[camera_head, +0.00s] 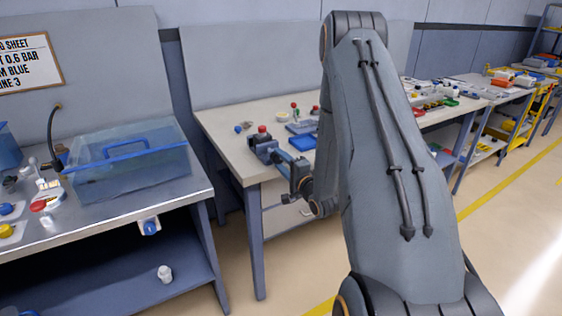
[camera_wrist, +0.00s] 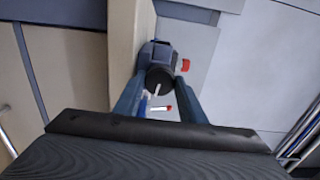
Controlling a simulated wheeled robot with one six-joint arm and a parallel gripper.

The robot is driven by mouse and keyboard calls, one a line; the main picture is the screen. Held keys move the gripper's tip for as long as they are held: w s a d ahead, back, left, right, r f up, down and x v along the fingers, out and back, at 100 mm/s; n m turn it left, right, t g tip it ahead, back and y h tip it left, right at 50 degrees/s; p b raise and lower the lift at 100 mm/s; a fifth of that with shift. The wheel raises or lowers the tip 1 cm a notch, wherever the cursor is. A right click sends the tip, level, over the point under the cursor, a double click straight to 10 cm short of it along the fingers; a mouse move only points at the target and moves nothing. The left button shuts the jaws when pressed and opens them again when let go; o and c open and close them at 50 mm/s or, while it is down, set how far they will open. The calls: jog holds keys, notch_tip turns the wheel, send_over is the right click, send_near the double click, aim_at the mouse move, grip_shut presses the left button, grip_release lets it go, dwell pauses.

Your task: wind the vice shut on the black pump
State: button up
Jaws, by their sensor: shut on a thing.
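The blue-grey vice (camera_head: 259,143) sits at the near left corner of the pale bench. A red-topped part (camera_head: 262,129) stands up at it; its red end also shows in the wrist view (camera_wrist: 185,65). I cannot make out the black pump's body clearly. My gripper (camera_head: 274,156) reaches the vice from its front side. In the wrist view its two blue fingers are shut on a dark round knob (camera_wrist: 159,77) at the front of the vice (camera_wrist: 155,53). A small pale bar (camera_wrist: 157,89) shows in front of the knob.
The pale bench (camera_head: 222,123) also holds blue trays (camera_head: 303,142) and small coloured parts. To the left, a metal bench (camera_head: 150,216) carries a clear blue tank (camera_head: 130,175). My arm hides the bench's middle. A white bottle (camera_head: 165,273) stands on the lower shelf.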

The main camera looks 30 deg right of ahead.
jog(key=shift+m, duration=1.7)
jog(key=o, duration=1)
jog(key=shift+o, duration=0.2)
jog(key=shift+f, duration=0.1)
